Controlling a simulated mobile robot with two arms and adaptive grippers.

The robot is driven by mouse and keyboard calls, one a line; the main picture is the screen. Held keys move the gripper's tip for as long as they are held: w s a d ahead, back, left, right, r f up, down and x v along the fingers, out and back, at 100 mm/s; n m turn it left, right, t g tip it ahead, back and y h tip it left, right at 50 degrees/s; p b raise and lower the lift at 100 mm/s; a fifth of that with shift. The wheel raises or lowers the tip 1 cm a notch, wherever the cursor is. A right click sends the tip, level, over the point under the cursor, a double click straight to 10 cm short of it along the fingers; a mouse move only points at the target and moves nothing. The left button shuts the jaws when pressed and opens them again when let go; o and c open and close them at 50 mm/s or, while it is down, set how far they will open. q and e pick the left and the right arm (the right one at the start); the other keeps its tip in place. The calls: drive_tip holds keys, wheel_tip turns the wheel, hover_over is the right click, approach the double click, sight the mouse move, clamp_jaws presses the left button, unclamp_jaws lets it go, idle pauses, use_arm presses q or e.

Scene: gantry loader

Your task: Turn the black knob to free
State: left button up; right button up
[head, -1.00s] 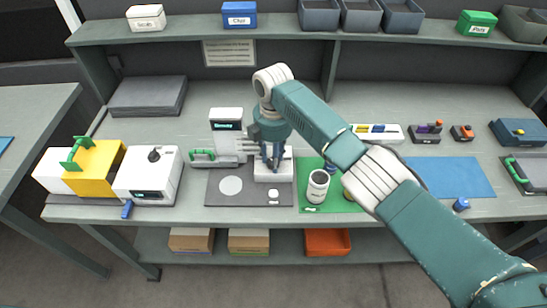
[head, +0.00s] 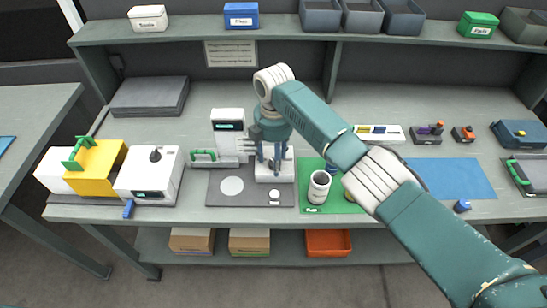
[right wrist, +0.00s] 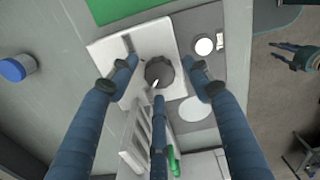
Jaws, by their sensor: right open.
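In the right wrist view a dark round knob (right wrist: 159,72) with a pale pointer mark sits on a white block (right wrist: 110,55). My right gripper (right wrist: 160,80) is open, with its blue fingers spread around the knob; I cannot tell whether they touch it. In the head view the right gripper (head: 272,160) points down over the white block (head: 284,174) and hides most of its knob. Another black knob (head: 155,155) stands on a white box (head: 150,177) at the left. My left gripper (right wrist: 292,53) seems to show at the wrist view's right edge, too small to judge.
A grey pad (head: 220,198) lies around the white block. A green mat (head: 332,204) with a white jar (head: 318,186) is right of it. A white unit with a green handle (head: 203,154) stands behind left. A blue mat (head: 460,177) lies farther right.

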wheel_tip(320, 180, up, 12)
idle(0.5)
idle(0.4)
